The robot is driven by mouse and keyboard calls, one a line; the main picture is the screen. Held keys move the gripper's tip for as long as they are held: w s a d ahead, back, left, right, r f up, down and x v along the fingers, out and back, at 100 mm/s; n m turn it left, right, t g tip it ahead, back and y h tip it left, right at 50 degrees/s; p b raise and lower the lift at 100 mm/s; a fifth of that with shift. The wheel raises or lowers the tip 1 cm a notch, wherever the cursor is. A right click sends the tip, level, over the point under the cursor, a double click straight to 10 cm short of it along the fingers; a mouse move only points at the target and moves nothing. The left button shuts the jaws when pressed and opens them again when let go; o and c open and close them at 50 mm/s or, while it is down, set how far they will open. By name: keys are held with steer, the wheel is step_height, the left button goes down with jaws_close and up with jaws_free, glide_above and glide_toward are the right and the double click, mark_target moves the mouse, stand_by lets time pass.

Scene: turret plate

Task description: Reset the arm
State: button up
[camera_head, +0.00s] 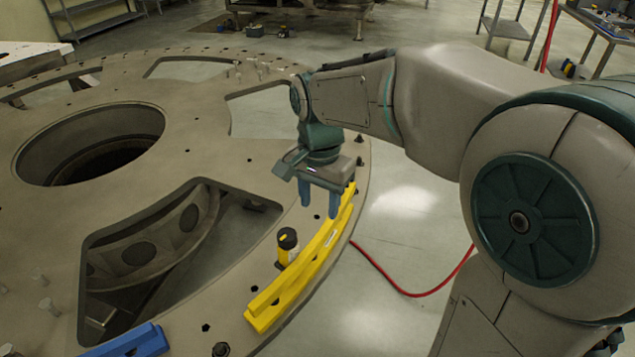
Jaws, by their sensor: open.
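My gripper (319,199) points down over the rim of the large grey turret plate (225,160). Its two blue fingers are apart, with nothing seen between them. They are over or just beside the far part of a curved yellow piece (315,258), which lies along the plate's outer edge. My arm comes in from the right and hides part of the plate's far right rim. Whether the fingers touch the yellow piece I cannot tell.
A black and yellow cylinder (287,247) stands beside the yellow piece. A blue piece (128,342) lies at the lower front. The plate has a round hole and several cut-outs. A red hose (415,294) lies on the floor at right. Small bolts stand on the far plate (250,70).

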steer(key=s+d+f+n+t, duration=0.2)
steer(key=s+d+n, duration=0.4)
steer(key=s+d, duration=0.6)
steer(key=shift+s+f+n+t, duration=0.15)
steer(key=shift+f+n+t, duration=0.1)
steer(key=shift+n+t, duration=0.2)
steer(key=shift+a, duration=0.1)
steer(key=shift+c, duration=0.2)
stand_by(1.0)
steer(key=shift+c, duration=0.6)
steer(key=shift+a, duration=0.15)
